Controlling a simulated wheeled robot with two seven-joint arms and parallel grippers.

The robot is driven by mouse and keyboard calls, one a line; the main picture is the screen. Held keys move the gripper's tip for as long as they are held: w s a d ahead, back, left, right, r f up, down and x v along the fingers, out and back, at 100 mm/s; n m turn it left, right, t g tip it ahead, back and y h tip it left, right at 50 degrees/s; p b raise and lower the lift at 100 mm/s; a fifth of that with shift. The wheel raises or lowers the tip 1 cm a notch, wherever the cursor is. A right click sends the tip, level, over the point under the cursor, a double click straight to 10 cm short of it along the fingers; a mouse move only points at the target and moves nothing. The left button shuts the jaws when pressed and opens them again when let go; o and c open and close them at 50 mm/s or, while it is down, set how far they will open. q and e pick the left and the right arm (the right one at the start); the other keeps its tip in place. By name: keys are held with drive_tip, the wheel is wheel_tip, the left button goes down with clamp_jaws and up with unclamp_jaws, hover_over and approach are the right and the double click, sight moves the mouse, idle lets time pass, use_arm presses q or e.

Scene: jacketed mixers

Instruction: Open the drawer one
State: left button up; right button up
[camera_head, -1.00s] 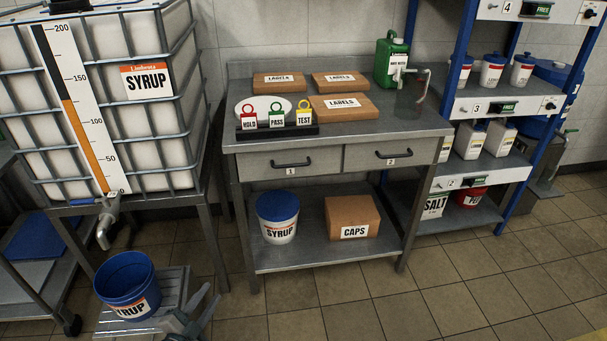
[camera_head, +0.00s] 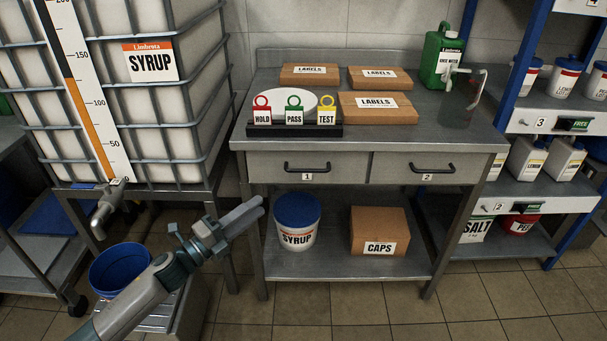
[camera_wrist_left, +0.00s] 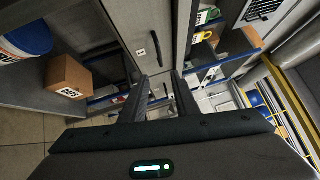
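Drawer one (camera_head: 270,170) is the left drawer under the steel table's top, with a dark bar handle (camera_head: 307,168) and a "1" label (camera_head: 307,177). It is shut, its front level with drawer two (camera_head: 400,170). My left gripper (camera_head: 258,207) is below and left of that handle, apart from it, its fingers pointing up and right. In the left wrist view the fingers (camera_wrist_left: 160,75) stand apart with nothing between them. A grey front with a small label (camera_wrist_left: 141,52) is beyond them; I cannot read the number. My right gripper is not in view.
A syrup pail (camera_head: 297,220) and a caps box (camera_head: 380,231) stand on the table's lower shelf. The tabletop holds label boxes (camera_head: 378,107), a sign rack (camera_head: 294,130) and a green canister (camera_head: 443,58). The syrup tank (camera_head: 150,100) is at left, a blue bucket (camera_head: 120,268) below it.

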use_arm(q)
drive_tip(key=shift+w+d, duration=0.1)
approach(302, 175)
drive_tip(key=d+r, duration=0.1)
drive_tip(key=d, duration=0.1)
drive_tip(key=w+d+r, duration=0.1)
drive_tip(key=d+r, duration=0.1)
drive_tip(key=w+d+r, duration=0.1)
drive_tip(key=d+r, duration=0.1)
drive_tip(key=d, duration=0.1)
drive_tip(key=shift+d, duration=0.15)
drive_tip(key=shift+c, duration=0.7)
clamp_jaws()
